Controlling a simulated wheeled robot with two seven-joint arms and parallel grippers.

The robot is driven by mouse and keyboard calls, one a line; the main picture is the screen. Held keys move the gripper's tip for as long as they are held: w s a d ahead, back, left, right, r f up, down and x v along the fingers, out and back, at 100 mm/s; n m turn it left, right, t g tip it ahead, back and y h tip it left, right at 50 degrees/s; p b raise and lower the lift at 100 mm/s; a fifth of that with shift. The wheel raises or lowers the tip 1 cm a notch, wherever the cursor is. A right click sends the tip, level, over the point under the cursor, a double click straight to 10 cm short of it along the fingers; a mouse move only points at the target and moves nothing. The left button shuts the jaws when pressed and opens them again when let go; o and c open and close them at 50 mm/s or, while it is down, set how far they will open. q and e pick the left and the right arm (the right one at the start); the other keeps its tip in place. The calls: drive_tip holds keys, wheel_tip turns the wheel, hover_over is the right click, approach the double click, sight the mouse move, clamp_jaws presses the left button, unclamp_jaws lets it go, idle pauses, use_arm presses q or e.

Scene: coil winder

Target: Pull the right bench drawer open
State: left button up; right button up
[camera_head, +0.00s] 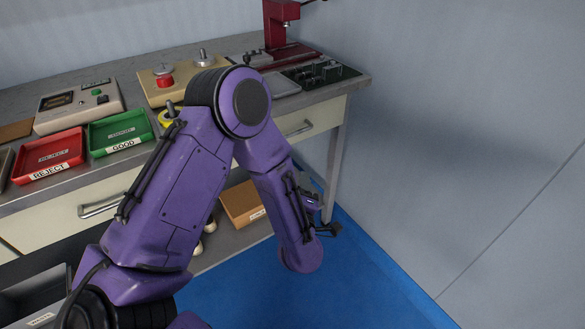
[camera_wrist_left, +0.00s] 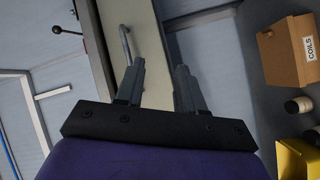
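The right bench drawer (camera_head: 327,114) has a cream front and a metal bar handle (camera_head: 300,129). It looks shut, its front about flush under the worktop. My left arm hides its left part. My left gripper (camera_head: 329,230) is low in front of the bench's right end, largely hidden by its own forearm. In the left wrist view the gripper (camera_wrist_left: 156,68) is open and empty, its two fingers apart. The drawer front (camera_wrist_left: 150,40) lies beyond the fingers, and the handle (camera_wrist_left: 126,46) stands just past the left-hand fingertip, not between the fingers. My right gripper is not in view.
The bench leg (camera_head: 333,170) stands at the right end, near the wall (camera_head: 460,120). A cardboard box (camera_head: 241,203) sits on the lower shelf. The worktop holds a red tray (camera_head: 48,153), a green tray (camera_head: 120,132) and a red press (camera_head: 278,25). Blue floor (camera_head: 350,290) is clear.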

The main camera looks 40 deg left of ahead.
sight(291, 139)
use_arm(q)
drive_tip(key=w+a+r+n+y, duration=0.1)
drive_tip(key=w+a+r+n, duration=0.1)
drive_tip(key=w+a, duration=0.1)
drive_tip(key=w+a+r+n+y+b, duration=0.1)
drive_tip(key=w+a+r+n+y, duration=0.1)
drive_tip(key=w+a+r+n+y+b, duration=0.1)
drive_tip(key=w+a+r+n, duration=0.1)
drive_tip(key=w+a, duration=0.1)
drive_tip(key=shift+w+a+r+n+g+y, duration=0.15)
drive_tip(key=shift+w+a+n+g+y, duration=0.15)
drive_tip(key=shift+a+n, duration=0.1)
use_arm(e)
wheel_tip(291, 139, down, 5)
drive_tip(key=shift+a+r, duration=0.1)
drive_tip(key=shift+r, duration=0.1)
use_arm(q)
clamp_jaws()
drive_tip(key=shift+d, duration=0.2)
